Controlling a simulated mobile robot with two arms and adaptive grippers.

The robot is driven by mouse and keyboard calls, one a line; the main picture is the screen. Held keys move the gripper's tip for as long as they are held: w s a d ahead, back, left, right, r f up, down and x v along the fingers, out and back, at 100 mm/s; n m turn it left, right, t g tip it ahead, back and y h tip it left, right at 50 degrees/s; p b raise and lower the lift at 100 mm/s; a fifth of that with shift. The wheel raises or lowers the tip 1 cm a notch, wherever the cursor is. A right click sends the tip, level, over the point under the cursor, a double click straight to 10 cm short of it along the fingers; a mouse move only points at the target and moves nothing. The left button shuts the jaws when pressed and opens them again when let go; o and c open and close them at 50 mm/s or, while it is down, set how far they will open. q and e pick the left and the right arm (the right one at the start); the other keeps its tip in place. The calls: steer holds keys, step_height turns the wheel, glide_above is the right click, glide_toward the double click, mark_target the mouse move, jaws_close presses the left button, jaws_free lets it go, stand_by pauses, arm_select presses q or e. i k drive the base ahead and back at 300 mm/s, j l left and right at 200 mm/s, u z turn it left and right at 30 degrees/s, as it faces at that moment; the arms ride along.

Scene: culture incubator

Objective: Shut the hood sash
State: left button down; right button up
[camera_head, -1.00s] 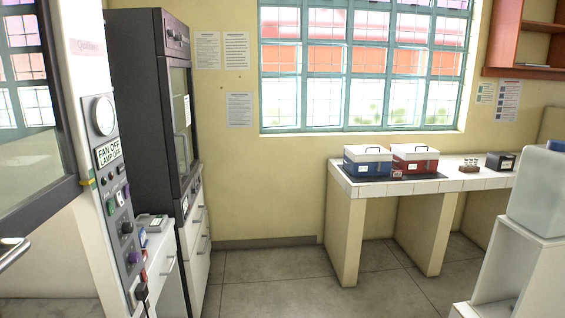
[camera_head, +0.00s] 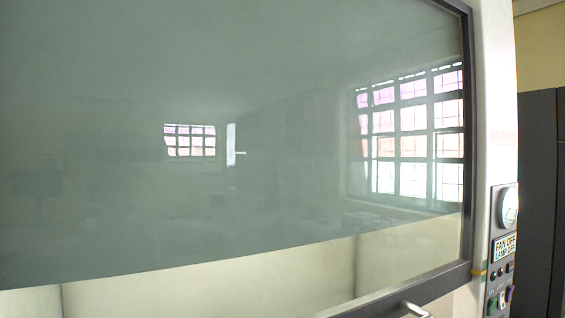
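The hood sash (camera_head: 230,130) fills most of the head view. It is a large glass pane in a dark frame, reflecting barred windows. Its dark bottom rail (camera_head: 440,288) slopes up to the right at the lower right. A metal handle (camera_head: 412,310) sits at the bottom edge of the view, partly cut off. Below the greenish part of the pane, the pale hood interior (camera_head: 290,278) shows through the glass. The sash's lower edge is mostly out of view, so the full opening below it cannot be seen. Neither of my grippers is in view.
The hood's white side post (camera_head: 495,130) stands at the right, with a control panel (camera_head: 499,285) carrying a round gauge (camera_head: 509,208) and a fan and lamp label. A dark cabinet (camera_head: 540,190) stands beyond it against a yellow wall.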

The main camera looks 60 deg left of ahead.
mark_target(400, 299)
steer(key=j+u, duration=0.1)
steer(key=u, duration=1.25)
